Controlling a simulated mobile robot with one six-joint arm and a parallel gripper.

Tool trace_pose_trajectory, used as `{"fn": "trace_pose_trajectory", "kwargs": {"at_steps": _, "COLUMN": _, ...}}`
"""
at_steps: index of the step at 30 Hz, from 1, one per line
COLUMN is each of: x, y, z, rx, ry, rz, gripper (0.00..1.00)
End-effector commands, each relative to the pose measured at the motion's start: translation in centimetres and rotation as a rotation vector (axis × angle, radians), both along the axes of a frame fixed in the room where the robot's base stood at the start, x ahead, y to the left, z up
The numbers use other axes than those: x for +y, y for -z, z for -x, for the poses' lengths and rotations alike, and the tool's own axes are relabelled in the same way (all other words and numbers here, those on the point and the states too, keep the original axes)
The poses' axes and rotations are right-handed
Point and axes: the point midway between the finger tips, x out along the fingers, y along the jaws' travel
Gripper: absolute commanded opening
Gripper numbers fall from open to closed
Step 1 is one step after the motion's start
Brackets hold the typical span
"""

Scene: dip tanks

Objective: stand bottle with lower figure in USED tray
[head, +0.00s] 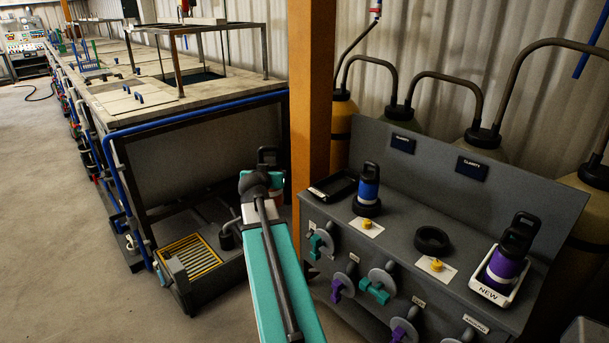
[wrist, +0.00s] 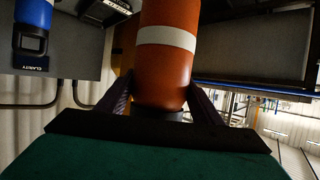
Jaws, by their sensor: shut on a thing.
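My gripper (head: 266,182) is shut on an orange bottle with a white band. In the wrist view the orange bottle (wrist: 166,65) stands between the two fingers. In the head view my arm hides most of it; its black handled top shows. A blue bottle (head: 368,188) with a black top stands in a black ring on the grey bench. A purple bottle (head: 505,264) stands in the white tray (head: 487,292) marked NEW. A black tray (head: 318,194) lies at the bench's left end and looks empty; I cannot read its label. The figures are too small to read.
An empty black ring (head: 432,240) sits on the bench (head: 395,215) between the blue and purple bottles. White cards with yellow knobs (head: 437,265) lie in front of the rings. An orange post (head: 311,90) rises behind the black tray. Dip tanks (head: 190,95) stand at left.

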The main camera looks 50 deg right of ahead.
Motion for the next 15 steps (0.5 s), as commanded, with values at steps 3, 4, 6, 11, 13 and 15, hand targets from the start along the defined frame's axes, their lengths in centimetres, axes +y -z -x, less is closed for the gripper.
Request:
{"fn": "trace_pose_trajectory", "kwargs": {"at_steps": 3, "x": 4.0, "y": -0.6, "z": -3.1, "rx": -0.004, "ry": -0.087, "rz": 0.001, "gripper": 0.20}}
{"fn": "trace_pose_trajectory", "kwargs": {"at_steps": 4, "x": 5.0, "y": -0.7, "z": -3.8, "rx": -0.002, "ry": -0.109, "rz": 0.002, "gripper": 0.20}}
{"fn": "trace_pose_trajectory", "kwargs": {"at_steps": 6, "x": 7.4, "y": -1.0, "z": -5.5, "rx": -0.003, "ry": -0.158, "rz": 0.002, "gripper": 0.20}}
{"fn": "trace_pose_trajectory", "kwargs": {"at_steps": 11, "x": 12.9, "y": -1.7, "z": -8.8, "rx": -0.004, "ry": -0.271, "rz": 0.002, "gripper": 0.20}}
{"fn": "trace_pose_trajectory", "kwargs": {"at_steps": 13, "x": 15.4, "y": -2.0, "z": -10.1, "rx": -0.004, "ry": -0.320, "rz": 0.002, "gripper": 0.20}}
{"fn": "trace_pose_trajectory", "kwargs": {"at_steps": 15, "x": 17.9, "y": -2.3, "z": -11.3, "rx": -0.004, "ry": -0.369, "rz": 0.001, "gripper": 0.20}}
